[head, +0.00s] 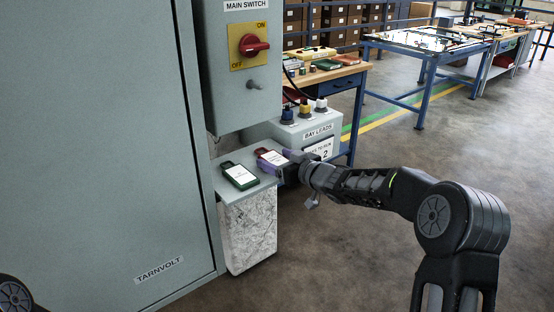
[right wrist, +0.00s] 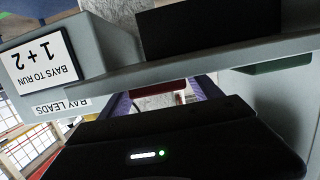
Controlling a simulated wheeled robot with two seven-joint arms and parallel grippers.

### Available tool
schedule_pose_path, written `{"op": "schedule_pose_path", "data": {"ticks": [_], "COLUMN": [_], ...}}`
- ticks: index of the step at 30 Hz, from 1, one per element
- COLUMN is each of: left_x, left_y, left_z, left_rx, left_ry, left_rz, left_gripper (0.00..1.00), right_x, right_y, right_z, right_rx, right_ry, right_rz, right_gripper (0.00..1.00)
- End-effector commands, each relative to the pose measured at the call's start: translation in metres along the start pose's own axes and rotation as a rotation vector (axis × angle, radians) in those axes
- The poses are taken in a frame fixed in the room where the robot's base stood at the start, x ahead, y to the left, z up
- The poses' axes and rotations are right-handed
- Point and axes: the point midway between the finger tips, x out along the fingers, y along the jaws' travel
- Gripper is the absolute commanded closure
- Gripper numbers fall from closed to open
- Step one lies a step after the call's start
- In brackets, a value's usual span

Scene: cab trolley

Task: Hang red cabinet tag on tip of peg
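The red cabinet tag (head: 272,157), with a white label, lies on a grey shelf (head: 231,194) beside the cabinet. My right gripper (head: 279,162) reaches in from the right at the tag's near end. In the right wrist view its purple fingers (right wrist: 164,97) stand either side of the red tag (right wrist: 158,87), apparently with small gaps, so it looks open. A short grey peg (head: 251,85) sticks out of the switch box below the red knob, with nothing on it. My left gripper is out of view.
A green tag (head: 240,175) lies left of the red one. The switch box (head: 221,105) hangs above the shelf. The bay leads box (head: 291,133) stands just behind the gripper. The large cabinet (head: 95,150) fills the left. The floor at right is clear.

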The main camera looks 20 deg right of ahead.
Motion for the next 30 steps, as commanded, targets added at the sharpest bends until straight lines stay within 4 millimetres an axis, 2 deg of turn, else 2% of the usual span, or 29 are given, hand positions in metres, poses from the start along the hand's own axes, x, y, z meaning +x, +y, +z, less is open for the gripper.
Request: {"op": "schedule_pose_path", "data": {"ticks": [8,12,24,30], "left_x": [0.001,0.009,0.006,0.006], "left_y": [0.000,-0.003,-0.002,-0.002], "left_z": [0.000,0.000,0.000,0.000], "left_rx": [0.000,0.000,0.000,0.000], "left_ry": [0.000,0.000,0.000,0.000], "left_rz": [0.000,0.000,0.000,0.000], "left_gripper": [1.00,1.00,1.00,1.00], "right_x": [0.000,0.000,-0.064,-0.078], "right_y": [0.000,0.000,0.002,0.002], "right_z": [0.000,0.001,-0.001,0.000], "right_rx": [0.000,-0.003,-0.001,-0.001], "right_ry": [0.000,0.002,0.001,0.001], "right_rz": [0.000,0.000,0.002,0.000], "right_gripper": [0.24,0.24,0.24,0.24]}}
